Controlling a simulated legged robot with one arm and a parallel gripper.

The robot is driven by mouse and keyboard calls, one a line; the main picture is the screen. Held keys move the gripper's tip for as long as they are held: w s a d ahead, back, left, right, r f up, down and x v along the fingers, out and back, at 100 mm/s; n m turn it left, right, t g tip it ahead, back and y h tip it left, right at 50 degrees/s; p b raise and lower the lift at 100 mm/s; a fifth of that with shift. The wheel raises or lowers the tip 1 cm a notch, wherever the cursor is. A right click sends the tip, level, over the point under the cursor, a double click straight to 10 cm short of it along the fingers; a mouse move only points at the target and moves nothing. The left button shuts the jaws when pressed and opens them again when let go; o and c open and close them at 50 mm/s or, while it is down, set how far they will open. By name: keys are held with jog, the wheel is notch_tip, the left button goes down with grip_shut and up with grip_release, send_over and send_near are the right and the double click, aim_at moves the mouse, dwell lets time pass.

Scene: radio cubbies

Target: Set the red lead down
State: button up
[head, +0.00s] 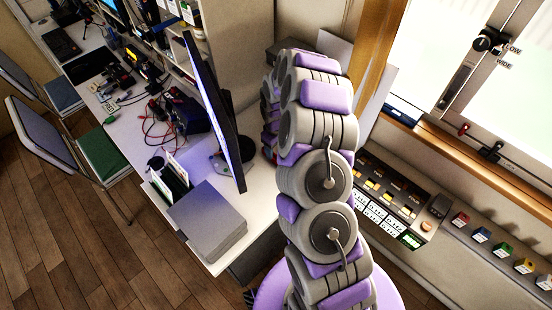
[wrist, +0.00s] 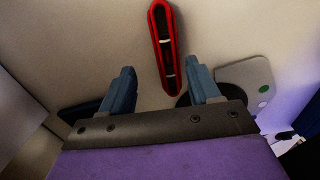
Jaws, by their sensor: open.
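In the wrist view, a long narrow red loop with a dark middle and pale bands (wrist: 165,42), which looks like the red lead, shows against a pale surface. Its lower end appears between the tips of my gripper (wrist: 161,68). The two blue-grey fingers are apart, with a gap on each side of the red loop. I cannot tell how far the loop is beyond the fingertips. In the head view my purple and grey arm hides the gripper, and I cannot make out this red loop there.
In the wrist view, a grey plate with coloured dots (wrist: 252,85) is right of the fingers. In the head view, a monitor (head: 212,110) and grey box (head: 208,222) stand on the white desk left of my arm. A button panel (head: 388,200) is on the right.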

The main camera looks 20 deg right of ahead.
aim_at(274, 156)
jog(key=f, duration=0.2)
jog(key=a+f+b, duration=0.1)
jog(key=shift+s+f, duration=0.3)
jog(key=shift+f, duration=0.1)
jog(key=shift+a, duration=0.25)
